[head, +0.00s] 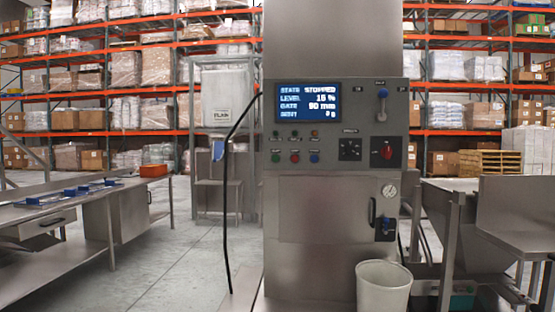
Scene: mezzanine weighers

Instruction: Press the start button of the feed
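A grey steel control cabinet (337,210) stands upright in the middle of the head view. Its blue screen (308,102) reads state STOPPED, level about 15 %, gate 90 mm; the last line is blurred. Below the screen is a row of small lamps, the right one orange (315,134). Under them sit a green button (276,158), a red button (295,158) and a blue button (315,158). Their labels are too small to read, so I cannot tell from the text which is start. My gripper is not in view.
Right of the buttons are a black selector (350,149) and a red rotary switch (387,152). A white bin (383,287) stands at the cabinet's lower front. A steel bench (60,215) is left, a hopper (452,205) right.

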